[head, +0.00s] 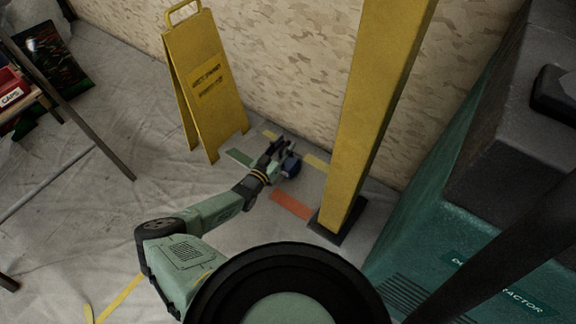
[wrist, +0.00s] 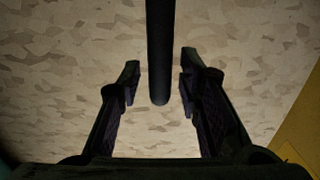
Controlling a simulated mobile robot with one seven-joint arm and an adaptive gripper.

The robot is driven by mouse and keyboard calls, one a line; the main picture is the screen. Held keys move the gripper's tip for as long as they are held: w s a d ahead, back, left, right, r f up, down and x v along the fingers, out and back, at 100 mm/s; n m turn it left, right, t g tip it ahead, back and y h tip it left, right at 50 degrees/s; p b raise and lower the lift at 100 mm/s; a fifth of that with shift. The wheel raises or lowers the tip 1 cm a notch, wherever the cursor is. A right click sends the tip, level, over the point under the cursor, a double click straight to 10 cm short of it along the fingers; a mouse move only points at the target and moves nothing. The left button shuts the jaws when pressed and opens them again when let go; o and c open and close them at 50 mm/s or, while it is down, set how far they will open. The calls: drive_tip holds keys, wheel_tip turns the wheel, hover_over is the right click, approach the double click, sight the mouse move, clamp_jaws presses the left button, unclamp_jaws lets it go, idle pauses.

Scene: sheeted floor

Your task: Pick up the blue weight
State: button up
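A small dark blue thing, which looks like the blue weight (head: 291,166), shows low near the wall in the head view, right at the end of my arm. My gripper (head: 277,148) is close beside it or overlapping it; I cannot tell if they touch. In the wrist view my gripper (wrist: 159,78) has its two dark fingers spread wide apart. A dark round bar (wrist: 158,50) comes down from the top edge and ends between the fingers, with a gap on both sides. I cannot tell whether this bar is part of the weight.
A yellow folding floor sign (head: 208,85) stands left of my gripper. A yellow post (head: 370,110) on a dark base stands to the right, with a teal machine (head: 450,240) beyond it. The patterned wall (head: 290,70) is close behind. Green and orange patches (head: 291,205) mark the sheeted floor.

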clamp_jaws()
idle(0.8)
drive_tip(key=shift+r, duration=0.2)
